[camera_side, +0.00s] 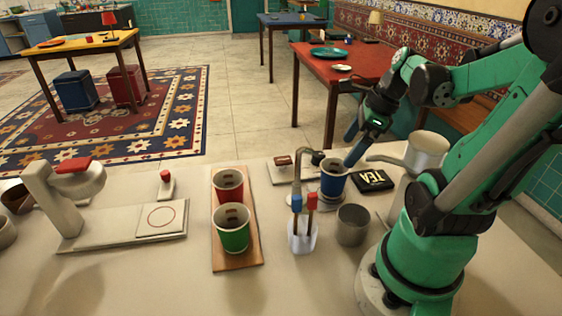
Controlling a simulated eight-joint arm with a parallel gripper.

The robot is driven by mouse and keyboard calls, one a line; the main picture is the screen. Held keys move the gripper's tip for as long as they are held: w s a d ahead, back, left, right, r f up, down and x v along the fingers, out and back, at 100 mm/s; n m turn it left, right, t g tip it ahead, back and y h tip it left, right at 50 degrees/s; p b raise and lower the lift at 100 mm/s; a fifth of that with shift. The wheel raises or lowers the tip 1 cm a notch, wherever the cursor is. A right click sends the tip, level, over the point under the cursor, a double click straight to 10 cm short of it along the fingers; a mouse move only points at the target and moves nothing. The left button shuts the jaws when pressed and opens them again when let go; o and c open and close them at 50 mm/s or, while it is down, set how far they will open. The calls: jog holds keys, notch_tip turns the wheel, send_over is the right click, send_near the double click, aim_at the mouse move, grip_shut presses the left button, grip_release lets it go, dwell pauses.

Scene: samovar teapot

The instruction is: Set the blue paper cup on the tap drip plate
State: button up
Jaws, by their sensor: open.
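The blue paper cup (334,184) stands upright right of centre, just right of the curved metal tap (300,164). The tap's dark outlet end is beside the cup's rim. A pale plate edge (322,198) shows low by the cup; the cup hides most of it, so I cannot tell how well the cup is centred on it. My gripper (350,148) is open at the cup's upper right. One fingertip is close to the cup's rim; I cannot tell whether it touches.
A white holder (302,240) with blue and red handles and a metal cup (352,226) stand in front. A black tea box (373,180) and pale pot (426,150) are right. Red (228,186) and green (232,238) cups stand on a wooden board (238,262) left.

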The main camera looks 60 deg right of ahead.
jog(key=shift+v, duration=1.7)
notch_tip(320, 180, up, 5)
jog(key=w+a+n+t+h, duration=0.1)
jog(key=w+a+n, duration=0.55)
jog(key=n, duration=0.85)
jog(key=w+a+n+t+h, duration=0.15)
jog(key=w+a+n, duration=0.25)
jog(key=a+n, duration=0.8)
notch_tip(320, 180, down, 6)
jog(key=d+n, duration=0.2)
jog(key=n, duration=0.2)
jog(key=shift+d+r+n+y, duration=0.2)
jog(key=shift+n+y, duration=0.1)
jog(key=shift+y, duration=0.05)
